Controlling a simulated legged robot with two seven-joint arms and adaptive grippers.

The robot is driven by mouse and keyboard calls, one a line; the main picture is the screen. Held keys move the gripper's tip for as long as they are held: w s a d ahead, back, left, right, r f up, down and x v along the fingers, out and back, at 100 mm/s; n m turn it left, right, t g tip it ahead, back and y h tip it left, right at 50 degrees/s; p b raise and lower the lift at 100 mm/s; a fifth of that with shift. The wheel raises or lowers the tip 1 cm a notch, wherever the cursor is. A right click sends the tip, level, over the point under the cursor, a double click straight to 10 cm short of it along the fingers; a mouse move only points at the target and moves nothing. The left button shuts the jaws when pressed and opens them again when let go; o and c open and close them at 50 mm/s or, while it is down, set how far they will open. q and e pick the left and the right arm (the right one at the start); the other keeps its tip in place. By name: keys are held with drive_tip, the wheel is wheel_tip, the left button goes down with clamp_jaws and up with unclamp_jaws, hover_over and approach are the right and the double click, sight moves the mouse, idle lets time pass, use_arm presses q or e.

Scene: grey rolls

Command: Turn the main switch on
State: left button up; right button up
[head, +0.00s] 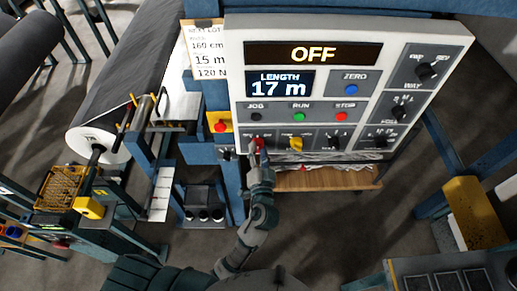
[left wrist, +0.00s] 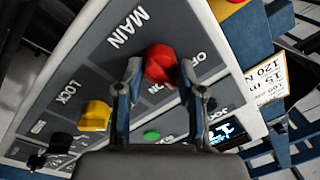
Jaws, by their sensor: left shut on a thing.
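The control panel (head: 335,75) stands ahead, and its top display (head: 312,53) reads OFF. The red main switch knob (head: 259,145) is at the panel's lower left. In the left wrist view the red knob (left wrist: 160,62) sits under the word MAIN, with position lettering beside it. My left gripper (head: 257,152) is at the knob in the head view. In the left wrist view my left gripper (left wrist: 160,78) has one finger on each side of the knob and is shut on it. The fingers partly hide the lettering around the knob. My right gripper is out of view.
A yellow lock knob (head: 296,144) is just right of the main switch, with black knobs farther right. A red button on a yellow plate (head: 220,124) is close on the left. A wooden shelf (head: 325,179) is below the panel.

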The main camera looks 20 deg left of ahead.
use_arm(q)
drive_tip(key=m+p, duration=0.1)
drive_tip(key=m, duration=0.2)
drive_tip(key=shift+r+p, duration=0.1)
drive_tip(key=shift+p, duration=0.2)
drive_tip(key=m+p, duration=0.2)
drive_tip(key=m, duration=0.1)
drive_tip(key=shift+a+m+t+h, duration=0.1)
drive_tip(key=shift+m+t+h, duration=0.3)
drive_tip(key=shift+m+p, duration=0.35)
drive_tip(key=shift+m, duration=1.45)
drive_tip(key=o, duration=1.1)
drive_tip(key=shift+c, duration=0.2)
drive_tip(key=shift+o, duration=0.5)
drive_tip(key=shift+w+f, duration=0.25)
